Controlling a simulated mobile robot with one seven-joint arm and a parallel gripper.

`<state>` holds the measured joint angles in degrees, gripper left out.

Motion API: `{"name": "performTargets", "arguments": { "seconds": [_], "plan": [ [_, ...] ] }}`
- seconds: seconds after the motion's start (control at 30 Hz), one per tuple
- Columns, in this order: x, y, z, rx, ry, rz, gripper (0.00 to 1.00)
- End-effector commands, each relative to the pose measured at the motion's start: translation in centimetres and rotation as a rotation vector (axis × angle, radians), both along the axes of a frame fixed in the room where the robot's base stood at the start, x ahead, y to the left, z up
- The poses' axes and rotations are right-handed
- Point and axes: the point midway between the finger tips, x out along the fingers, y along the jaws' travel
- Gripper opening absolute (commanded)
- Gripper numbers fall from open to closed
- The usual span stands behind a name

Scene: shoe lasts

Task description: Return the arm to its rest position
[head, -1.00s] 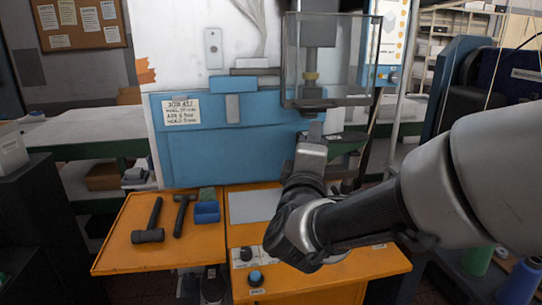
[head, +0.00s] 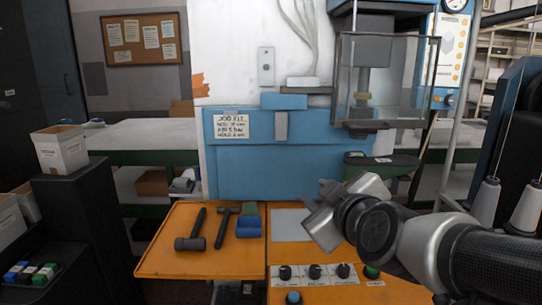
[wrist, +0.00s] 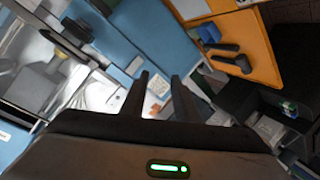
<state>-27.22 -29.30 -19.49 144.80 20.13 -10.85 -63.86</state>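My arm (head: 415,240) reaches in from the right in the head view, bent over the right part of the orange bench (head: 160,265). My gripper (head: 322,215) is at its left end, above the bench near the grey plate. In the wrist view, the two dark fingers of my gripper (wrist: 160,90) stand apart with nothing between them. Its palm covers the bottom of that view.
Two black hammers (head: 192,232) (head: 222,228) and a blue tray (head: 249,228) lie on the bench. A blue press with a clear guard (head: 388,80) stands behind. A dark cabinet (head: 75,215) with a white box (head: 60,149) is left. Spools (head: 486,203) stand right.

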Motion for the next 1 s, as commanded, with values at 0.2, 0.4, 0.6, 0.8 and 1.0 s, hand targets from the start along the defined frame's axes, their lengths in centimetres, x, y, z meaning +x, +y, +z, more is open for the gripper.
{"name": "performTargets", "arguments": {
  "seconds": [0.2,0.4,0.6,0.8,1.0],
  "plan": [
    [-7.5,0.2,-4.6,0.27,0.407,-0.094,0.28],
    [-14.0,-2.1,-7.8,0.38,0.673,-0.347,0.28],
    [-18.2,-3.9,-6.1,0.429,0.797,-0.556,0.28],
    [-18.2,-3.8,-1.0,0.429,0.797,-0.551,0.28],
    [-18.2,-3.8,5.5,0.43,0.796,-0.55,0.28]
  ]
}}
